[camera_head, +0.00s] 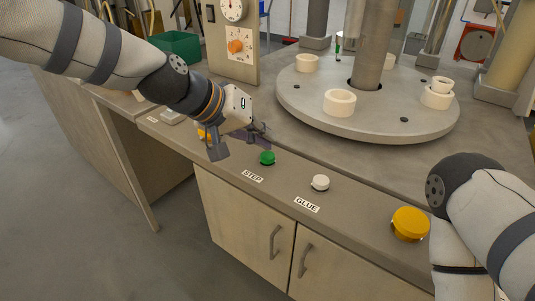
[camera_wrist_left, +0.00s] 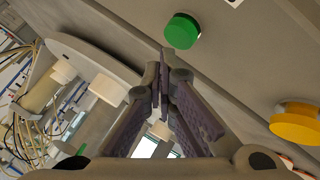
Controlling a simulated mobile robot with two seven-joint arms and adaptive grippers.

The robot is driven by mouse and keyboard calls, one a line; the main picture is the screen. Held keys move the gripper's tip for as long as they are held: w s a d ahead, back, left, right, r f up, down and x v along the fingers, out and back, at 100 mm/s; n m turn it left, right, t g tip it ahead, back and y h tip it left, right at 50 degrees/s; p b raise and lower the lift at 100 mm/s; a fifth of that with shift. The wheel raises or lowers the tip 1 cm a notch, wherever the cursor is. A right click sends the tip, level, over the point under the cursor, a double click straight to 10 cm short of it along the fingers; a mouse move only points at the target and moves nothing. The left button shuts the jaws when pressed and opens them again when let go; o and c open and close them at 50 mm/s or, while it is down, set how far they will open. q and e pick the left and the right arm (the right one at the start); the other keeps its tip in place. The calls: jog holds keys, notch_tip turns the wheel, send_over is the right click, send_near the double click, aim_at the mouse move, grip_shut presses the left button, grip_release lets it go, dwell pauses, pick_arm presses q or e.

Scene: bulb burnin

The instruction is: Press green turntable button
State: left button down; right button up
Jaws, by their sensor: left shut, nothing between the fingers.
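The green button (camera_head: 267,158) sits on the counter's front strip above the STEP label (camera_head: 253,176). My left gripper (camera_head: 262,132) is shut and empty, just behind and above the green button in the head view. In the left wrist view the closed fingertips (camera_wrist_left: 163,52) are just beside the green button (camera_wrist_left: 182,31), with a small visible gap. The round turntable (camera_head: 372,105) stands behind, carrying several white rings. My right arm shows at the right edge of the head view, but its gripper is not in view.
A white button (camera_head: 320,182) stands above the GLUE label (camera_head: 307,205). A large yellow button (camera_head: 409,223) lies further right, near my right arm. A control panel with an orange knob (camera_head: 235,46) and a green bin (camera_head: 177,46) stand behind my left arm.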

pick_arm(q)
jog(key=shift+f, duration=0.1)
jog(key=shift+f, duration=0.35)
